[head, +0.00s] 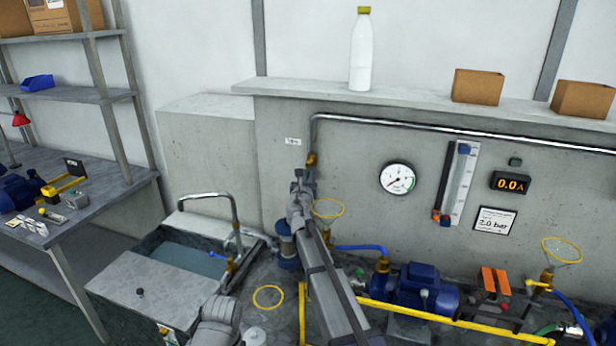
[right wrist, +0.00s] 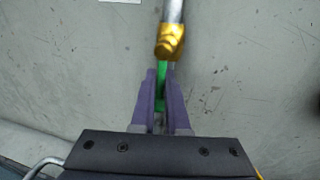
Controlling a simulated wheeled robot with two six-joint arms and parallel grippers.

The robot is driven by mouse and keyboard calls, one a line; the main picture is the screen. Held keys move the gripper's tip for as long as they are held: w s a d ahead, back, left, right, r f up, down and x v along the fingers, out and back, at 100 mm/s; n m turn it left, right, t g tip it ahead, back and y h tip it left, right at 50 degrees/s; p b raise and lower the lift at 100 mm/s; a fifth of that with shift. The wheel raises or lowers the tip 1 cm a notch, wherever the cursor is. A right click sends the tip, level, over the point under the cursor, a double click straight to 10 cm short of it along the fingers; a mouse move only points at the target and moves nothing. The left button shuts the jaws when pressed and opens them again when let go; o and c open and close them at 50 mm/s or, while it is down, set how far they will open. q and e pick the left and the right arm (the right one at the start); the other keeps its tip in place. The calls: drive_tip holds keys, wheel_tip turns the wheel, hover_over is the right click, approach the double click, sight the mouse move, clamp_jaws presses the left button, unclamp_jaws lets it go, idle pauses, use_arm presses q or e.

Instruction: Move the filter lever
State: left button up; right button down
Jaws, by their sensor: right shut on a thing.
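My right gripper (head: 301,182) reaches up to the grey wall, at the lower end of the metal pipe. In the right wrist view its two purple-grey fingers (right wrist: 161,92) are shut on a narrow green lever (right wrist: 162,74). The lever hangs straight down below a brass valve body (right wrist: 168,42) at the pipe's end. The brass valve also shows in the head view (head: 311,159), just above the gripper. The gripper hides the lever in the head view, and the fingers cover its lower part in the wrist view.
A blue-topped cylinder (head: 287,250) stands below the gripper. A basin (head: 135,270) with water lies to the left. A blue pump (head: 420,288), yellow pipe and orange-handled part (head: 494,283) lie to the right. A round gauge (head: 397,178) is on the wall.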

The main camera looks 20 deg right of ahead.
idle(0.5)
drive_tip(key=shift+w+a+r+m+h, duration=0.35)
drive_tip(key=shift+a+r+m+h, duration=0.25)
drive_tip(key=shift+m, duration=2.75)
drive_tip(key=shift+w+a+r+m+h, duration=0.45)
drive_tip(key=shift+r+m+h, duration=0.3)
drive_tip(key=shift+m, duration=2.65)
drive_tip(key=shift+w+a+r+m+h, duration=0.3)
drive_tip(key=shift+a+r+m+h, duration=0.35)
drive_tip(key=shift+m, duration=2.7)
drive_tip(key=shift+d, duration=0.15)
drive_tip(key=c, duration=0.9)
unclamp_jaws()
drive_tip(key=shift+s, duration=0.1)
drive_tip(key=b+v, duration=0.2)
drive_tip(key=v, duration=0.5)
drive_tip(key=shift+s+a+f, duration=0.2)
drive_tip(key=shift+a, duration=0.1)
